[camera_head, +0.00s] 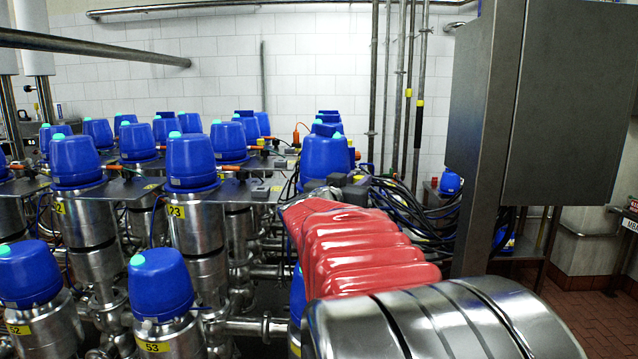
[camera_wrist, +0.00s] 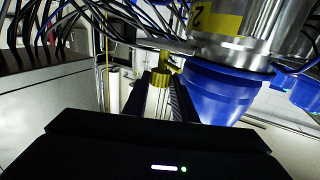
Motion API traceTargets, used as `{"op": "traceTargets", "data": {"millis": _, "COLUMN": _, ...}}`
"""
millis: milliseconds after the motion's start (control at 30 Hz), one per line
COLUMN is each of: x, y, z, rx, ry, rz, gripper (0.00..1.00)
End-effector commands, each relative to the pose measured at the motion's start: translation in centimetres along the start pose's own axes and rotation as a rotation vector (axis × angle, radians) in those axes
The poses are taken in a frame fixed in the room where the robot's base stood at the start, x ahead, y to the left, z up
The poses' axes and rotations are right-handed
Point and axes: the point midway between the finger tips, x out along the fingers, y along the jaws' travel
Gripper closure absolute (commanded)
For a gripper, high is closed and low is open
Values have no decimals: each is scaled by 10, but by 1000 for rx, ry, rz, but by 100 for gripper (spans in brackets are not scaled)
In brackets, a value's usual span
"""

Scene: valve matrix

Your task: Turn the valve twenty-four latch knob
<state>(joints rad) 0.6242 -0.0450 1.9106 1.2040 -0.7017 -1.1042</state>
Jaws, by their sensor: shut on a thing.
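In the wrist view, my gripper (camera_wrist: 161,92) has its dark fingers on both sides of a small ribbed knob (camera_wrist: 162,78), brass-coloured at the top and paler below. The jaws are shut on it. Beside it, to the right, is a steel valve body (camera_wrist: 270,25) with a blue cap (camera_wrist: 215,92) and a yellow label (camera_wrist: 214,20); only a "2" can be read there.
Several blue-capped valves stand in rows, including ones labelled 53 (camera_head: 160,295) and 52 (camera_head: 28,275). Black cables (camera_head: 425,225) hang close to the arm's right. A grey cabinet (camera_head: 570,100) and its post stand at the right. Cables (camera_wrist: 95,20) also cross the wrist view's top.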

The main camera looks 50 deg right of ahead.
Motion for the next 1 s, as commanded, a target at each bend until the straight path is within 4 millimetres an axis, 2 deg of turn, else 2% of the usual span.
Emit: {"op": "traceTargets", "data": {"millis": 1000, "x": 5, "y": -11, "z": 1, "rx": -2, "ry": -1, "rz": 643, "gripper": 98}}
